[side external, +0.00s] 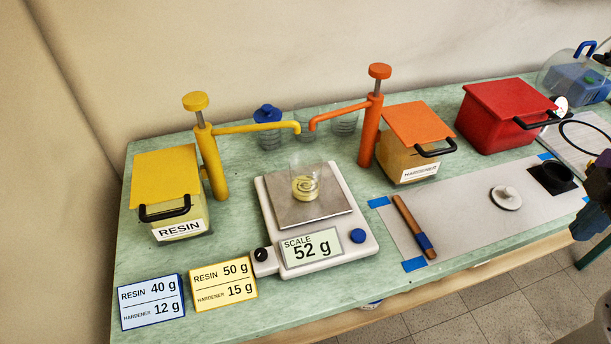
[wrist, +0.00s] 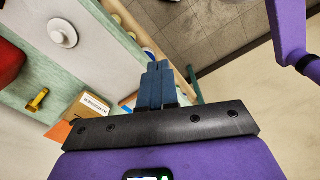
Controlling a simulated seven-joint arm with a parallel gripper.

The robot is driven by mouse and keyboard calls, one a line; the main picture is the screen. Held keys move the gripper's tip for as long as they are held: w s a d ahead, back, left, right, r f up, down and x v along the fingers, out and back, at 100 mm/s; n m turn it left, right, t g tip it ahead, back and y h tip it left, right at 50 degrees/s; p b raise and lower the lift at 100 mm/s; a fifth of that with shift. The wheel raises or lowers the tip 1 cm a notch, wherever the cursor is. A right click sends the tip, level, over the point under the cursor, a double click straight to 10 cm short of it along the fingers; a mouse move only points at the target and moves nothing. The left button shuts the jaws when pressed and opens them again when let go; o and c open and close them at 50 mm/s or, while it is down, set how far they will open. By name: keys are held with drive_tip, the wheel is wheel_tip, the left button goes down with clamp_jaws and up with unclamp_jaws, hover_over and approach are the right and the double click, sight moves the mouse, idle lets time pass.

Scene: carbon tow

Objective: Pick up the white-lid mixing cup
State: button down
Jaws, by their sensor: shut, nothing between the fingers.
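No cup that I can clearly identify as the white-lid one shows. A white round knobbed piece (side external: 506,197) lies on the grey sheet, and it also shows in the wrist view (wrist: 62,32); no cup is visible under it. Several small round tops, one of them whitish (wrist: 149,52), sit along the table's front edge in the wrist view, too small to tell apart. A clear cup (side external: 305,183) with yellowish liquid stands on the scale. My gripper (wrist: 158,65) is shut and empty, in the air beyond the table's front edge; it is partly cut off at the side view's right edge.
The scale (side external: 366,222) reads 52 g. Yellow (side external: 213,165) and orange (side external: 369,135) pumps stand behind it, with a blue-topped cup (side external: 267,114) between them. A red box (side external: 490,115) is at the back right. A wooden-handled tool (side external: 410,220) lies on the sheet.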

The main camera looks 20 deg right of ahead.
idle(0.4)
unclamp_jaws()
drive_tip(key=n+t, duration=1.3)
drive_tip(key=n, duration=1)
approach(308, 182)
drive_tip(key=x, duration=0.8)
drive_tip(key=shift+w, duration=0.15)
drive_tip(key=shift+d+x, duration=0.15)
drive_tip(key=shift+x, duration=1.15)
drive_tip(key=shift+d+x, duration=0.2)
drive_tip(key=shift+x, duration=1.1)
